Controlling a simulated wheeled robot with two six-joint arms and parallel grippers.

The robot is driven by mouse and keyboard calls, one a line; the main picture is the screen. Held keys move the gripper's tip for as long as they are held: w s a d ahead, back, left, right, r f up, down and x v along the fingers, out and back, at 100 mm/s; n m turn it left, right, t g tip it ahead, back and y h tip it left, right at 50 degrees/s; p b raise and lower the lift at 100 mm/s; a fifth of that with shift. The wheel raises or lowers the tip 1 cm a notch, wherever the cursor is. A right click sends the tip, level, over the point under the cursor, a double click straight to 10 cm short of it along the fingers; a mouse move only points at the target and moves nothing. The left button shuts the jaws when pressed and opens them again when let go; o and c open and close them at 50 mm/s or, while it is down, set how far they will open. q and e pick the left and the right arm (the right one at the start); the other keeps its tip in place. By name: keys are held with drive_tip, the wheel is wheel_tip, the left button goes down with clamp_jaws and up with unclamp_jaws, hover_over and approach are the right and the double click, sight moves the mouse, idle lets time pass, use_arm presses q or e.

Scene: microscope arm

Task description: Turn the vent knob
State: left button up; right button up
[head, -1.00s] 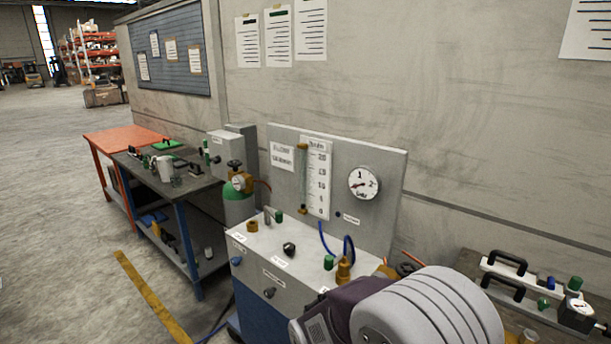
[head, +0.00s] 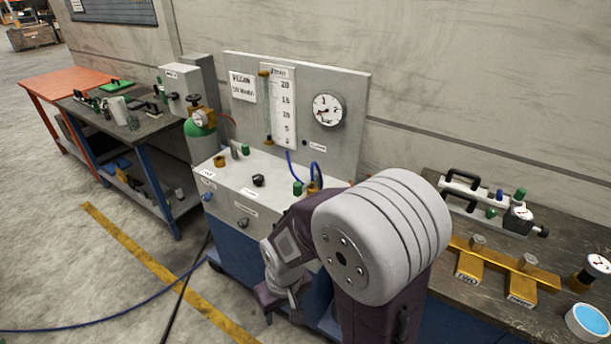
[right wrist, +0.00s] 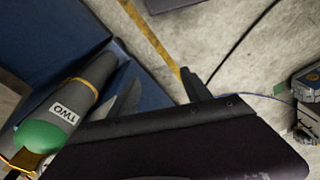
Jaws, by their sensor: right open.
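The test bench (head: 270,180) stands in the middle of the head view, with a gauge panel behind it. Its front face carries a left knob (head: 207,197) and a second grey knob (head: 243,222), each near a small label I cannot read. A black knob (head: 258,180) sits on its top. I cannot tell which is the vent knob. My right gripper (head: 282,296) hangs low in front of the bench, apart from these knobs. In the right wrist view it is open (right wrist: 160,92), with nothing seen between its fingers. My left gripper is not in view.
A dark worktable (head: 445,235) with gauges and brass blocks is at right. Hoses cross the floor at lower left.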

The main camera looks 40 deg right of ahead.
drive_tip(key=w+d+r+n+g+h+b, duration=0.25)
drive_tip(key=d+n+h, duration=0.35)
drive_tip(key=d+n, duration=0.45)
drive_tip(key=w+d+n+h+b, duration=0.3)
drive_tip(key=w+d+n+h, duration=0.1)
drive_tip(key=w+d+h, duration=0.25)
drive_tip(key=w+a+f+n+t+h+b, duration=0.2)
drive_tip(key=w+a+f+n+t+b, duration=0.15)
drive_tip(key=w+f, duration=0.3)
drive_tip(key=w+a+f+n+t+h+b, duration=0.25)
drive_tip(key=w+f+b, duration=0.2)
drive_tip(key=w, duration=0.35)
drive_tip(key=s+a+f+n+t+b, duration=0.1)
drive_tip(key=a+f+n, duration=0.1)
drive_tip(key=f, duration=0.5)
drive_tip(key=a+f+n+t+b, duration=0.1)
drive_tip(key=f+n, duration=0.2)
drive_tip(key=f, duration=0.4)
drive_tip(key=b+x, duration=0.1)
drive_tip(key=x, duration=0.7)
drive_tip(key=shift+w+d+r, duration=0.1)
drive_tip(key=shift+r, duration=0.05)
